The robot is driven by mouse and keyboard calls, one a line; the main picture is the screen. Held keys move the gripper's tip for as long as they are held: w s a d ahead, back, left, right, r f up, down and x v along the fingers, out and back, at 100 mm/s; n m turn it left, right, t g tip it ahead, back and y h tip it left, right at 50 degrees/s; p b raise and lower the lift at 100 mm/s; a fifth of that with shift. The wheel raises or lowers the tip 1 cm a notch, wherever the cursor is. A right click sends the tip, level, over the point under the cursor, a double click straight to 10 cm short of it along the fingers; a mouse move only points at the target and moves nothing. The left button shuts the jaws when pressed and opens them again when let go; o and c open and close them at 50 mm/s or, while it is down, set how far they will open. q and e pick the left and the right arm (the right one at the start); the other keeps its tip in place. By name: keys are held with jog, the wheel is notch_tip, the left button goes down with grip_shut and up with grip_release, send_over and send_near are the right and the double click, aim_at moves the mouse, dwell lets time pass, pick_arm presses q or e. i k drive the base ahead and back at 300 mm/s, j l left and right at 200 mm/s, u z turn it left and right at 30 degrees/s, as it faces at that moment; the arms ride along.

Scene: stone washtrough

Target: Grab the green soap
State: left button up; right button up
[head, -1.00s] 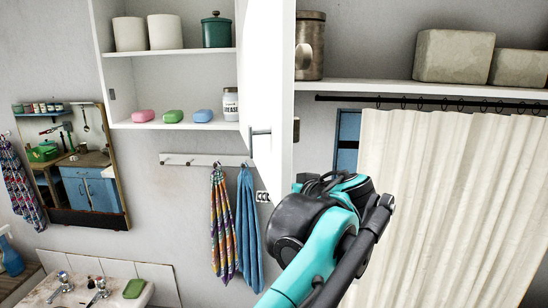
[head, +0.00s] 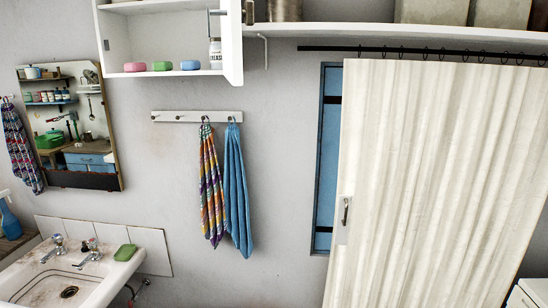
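A green soap (head: 161,66) lies on the lower shelf of the open white wall cabinet (head: 162,74), between a pink soap (head: 135,67) and a blue soap (head: 190,65). Another green soap (head: 125,252) lies on the back right corner of the sink (head: 70,275), beside the taps. Neither of my grippers is in the head view.
The cabinet door (head: 231,42) stands open at the right of the cabinet. A white jar (head: 215,54) stands right of the blue soap. Two towels (head: 238,190) hang from a peg rail (head: 196,117). A cream curtain (head: 420,190) covers much of the right side.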

aim_at(159, 66)
jog(key=i+l+u, duration=0.1)
jog(key=l+u, duration=0.3)
jog(key=i+l+u, duration=0.1)
jog(key=l+u, duration=0.3)
jog(key=k+j, duration=0.1)
jog(key=j, duration=0.55)
jog(key=i+j+z, duration=0.2)
jog(key=k+l, duration=0.1)
